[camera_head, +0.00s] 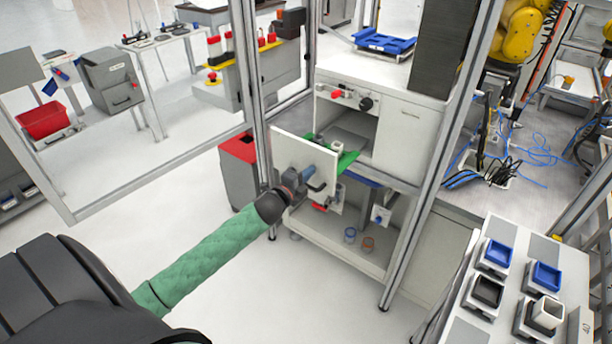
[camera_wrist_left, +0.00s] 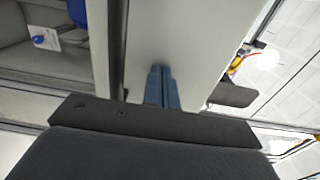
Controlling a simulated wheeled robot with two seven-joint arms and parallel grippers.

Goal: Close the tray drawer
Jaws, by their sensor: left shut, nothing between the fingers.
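The tray drawer (camera_head: 291,151) is pulled out of the white cabinet, with its white front panel facing my left arm. Part of a green tray (camera_head: 346,161) with small items shows behind the panel. A dark handle (camera_head: 319,187) sits on the panel; it also shows in the left wrist view (camera_wrist_left: 232,95). My left gripper (camera_head: 309,172) is at the drawer front, beside the handle. In the left wrist view its blue fingers (camera_wrist_left: 161,86) are together and empty, pointing at the white panel (camera_wrist_left: 187,45). I cannot tell whether they touch it. My right gripper is not in view.
The cabinet (camera_head: 408,135) has an open bay behind the drawer and a lower shelf with small rings. A metal frame post (camera_head: 250,90) stands close left of the drawer. A red-topped bin (camera_head: 238,148) is behind it. A table with blue and black holders (camera_head: 497,252) stands at right.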

